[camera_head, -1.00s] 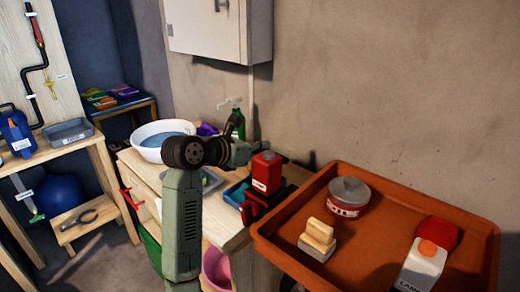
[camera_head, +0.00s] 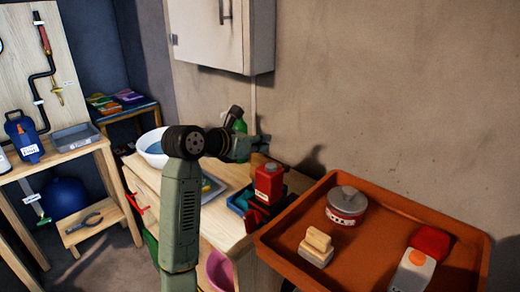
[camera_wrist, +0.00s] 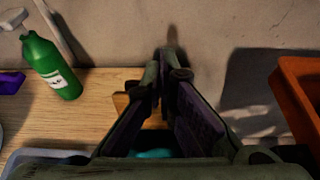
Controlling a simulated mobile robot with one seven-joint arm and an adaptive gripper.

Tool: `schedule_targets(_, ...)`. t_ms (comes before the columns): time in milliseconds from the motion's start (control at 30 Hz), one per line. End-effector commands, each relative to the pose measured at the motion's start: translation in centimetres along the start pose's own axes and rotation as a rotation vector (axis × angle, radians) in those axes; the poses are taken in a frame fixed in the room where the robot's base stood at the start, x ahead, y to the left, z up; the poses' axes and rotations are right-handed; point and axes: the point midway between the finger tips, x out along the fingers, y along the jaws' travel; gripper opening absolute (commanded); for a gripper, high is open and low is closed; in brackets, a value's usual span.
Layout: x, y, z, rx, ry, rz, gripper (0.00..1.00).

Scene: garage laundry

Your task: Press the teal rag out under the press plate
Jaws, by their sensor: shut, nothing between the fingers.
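The teal rag (camera_head: 242,200) shows as a small patch in a blue tray (camera_head: 232,194) on the wooden counter. In the wrist view a bit of teal (camera_wrist: 155,154) shows low down between my fingers; most of it is hidden. My gripper (camera_head: 264,143) is shut and empty, above the counter near the wall, behind the tray and a red bottle (camera_head: 269,182). Its fingertips (camera_wrist: 164,65) meet in the wrist view. A wooden piece (camera_wrist: 122,102) lies partly hidden behind the fingers. I cannot make out the press plate for certain.
An orange tray (camera_head: 385,205) at the right holds a round tin (camera_head: 346,207), a wooden-topped brush (camera_head: 316,246) and a red-capped carton (camera_head: 418,262). A green bottle (camera_wrist: 50,68) stands left of my gripper. A white basin (camera_head: 150,148) is further left. A wall cabinet (camera_head: 215,35) hangs above.

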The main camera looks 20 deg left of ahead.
Motion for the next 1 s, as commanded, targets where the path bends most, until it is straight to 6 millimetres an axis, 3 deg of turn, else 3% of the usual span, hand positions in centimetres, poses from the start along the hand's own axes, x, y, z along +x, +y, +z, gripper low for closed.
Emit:
schedule_targets(33, -0.5, 0.1, 1.7, 0.002, 0.000, -0.001, 0.00)
schedule_targets(233, -0.9, 0.1, 4.0, 0.004, 0.002, -0.006, 0.00)
schedule_targets(867, -1.1, 0.0, 4.8, 0.003, -0.005, -0.011, 0.00)
schedule_targets(1000, -1.9, -2.1, 7.1, -0.005, -0.127, -0.067, 0.00)
